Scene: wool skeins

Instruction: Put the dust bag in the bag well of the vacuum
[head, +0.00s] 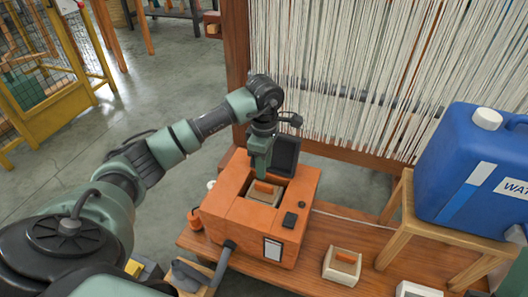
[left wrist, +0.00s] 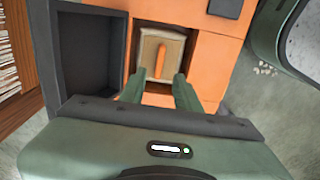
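The orange vacuum (head: 222,212) stands on the wooden bench with its dark lid (head: 286,153) open at the back. A beige dust bag with an orange tab (head: 265,188) sits inside the square bag well. In the left wrist view, the dust bag (left wrist: 149,48) shows in the well, with a dark gap on its near side. My left gripper (left wrist: 160,76) is open, its fingers apart on either side of the tab's line; it also shows just above the well in the head view (head: 262,172). I cannot tell whether the fingers touch the bag. My right gripper is not in view.
A second box-shaped pale item with an orange tab (head: 343,266) lies on the bench (head: 318,232) right of the vacuum. A white tray (head: 418,290) is at the front edge. A blue water container (head: 462,150) stands on a stool at right. Loom threads (head: 350,70) hang behind.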

